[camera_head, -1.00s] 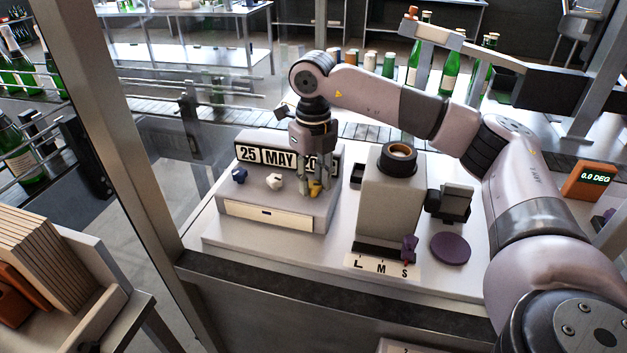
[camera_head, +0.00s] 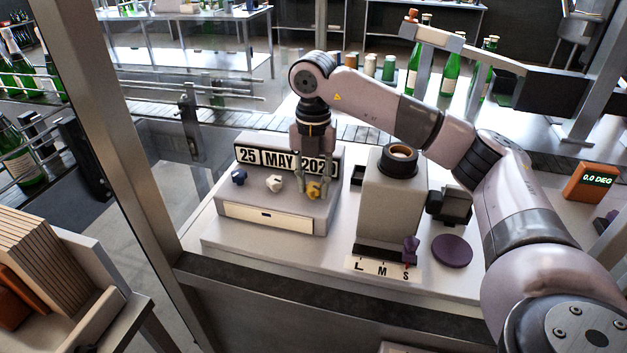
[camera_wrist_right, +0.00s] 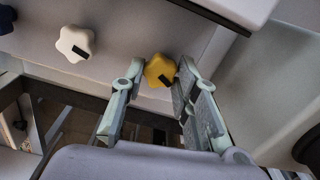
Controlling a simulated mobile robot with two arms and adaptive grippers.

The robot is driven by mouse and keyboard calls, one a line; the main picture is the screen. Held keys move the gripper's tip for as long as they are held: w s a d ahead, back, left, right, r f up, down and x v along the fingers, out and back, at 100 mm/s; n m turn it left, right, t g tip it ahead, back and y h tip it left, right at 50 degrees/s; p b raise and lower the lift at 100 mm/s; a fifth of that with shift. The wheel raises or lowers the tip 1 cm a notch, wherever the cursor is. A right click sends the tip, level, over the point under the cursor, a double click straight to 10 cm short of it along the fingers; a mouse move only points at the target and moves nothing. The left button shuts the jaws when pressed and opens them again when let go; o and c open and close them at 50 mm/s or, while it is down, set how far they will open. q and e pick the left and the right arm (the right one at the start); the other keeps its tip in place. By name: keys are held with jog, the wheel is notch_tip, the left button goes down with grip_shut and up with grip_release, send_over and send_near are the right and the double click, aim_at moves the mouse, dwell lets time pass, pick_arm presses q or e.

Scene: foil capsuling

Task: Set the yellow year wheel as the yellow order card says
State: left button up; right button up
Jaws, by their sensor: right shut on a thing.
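The yellow year wheel (camera_head: 314,190) is a lobed knob on the front of the grey date stamp box (camera_head: 270,190), right of the white and blue knobs. My right gripper (camera_head: 312,186) reaches down over it and is shut on it. In the right wrist view the yellow wheel (camera_wrist_right: 159,71), with a dark mark, sits between the fingertips (camera_wrist_right: 158,80). The date display (camera_head: 285,161) reads 25 MAY and a year starting 202; its last digit is partly hidden by the gripper. No yellow order card can be made out. My left gripper is out of view.
The white knob (camera_head: 274,184) and blue knob (camera_head: 239,177) sit close to the left. A grey block with a round top (camera_head: 390,195), an L M S scale (camera_head: 383,269) and a purple disc (camera_head: 452,251) stand to the right. A metal frame post (camera_head: 125,170) is at left.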

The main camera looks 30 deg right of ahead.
aim_at(314, 186)
jog(key=shift+r+m, duration=0.1)
jog(key=shift+m, duration=0.2)
jog(key=o, duration=1.2)
jog(key=shift+c, duration=0.2)
notch_tip(314, 186, up, 12)
dwell(0.5)
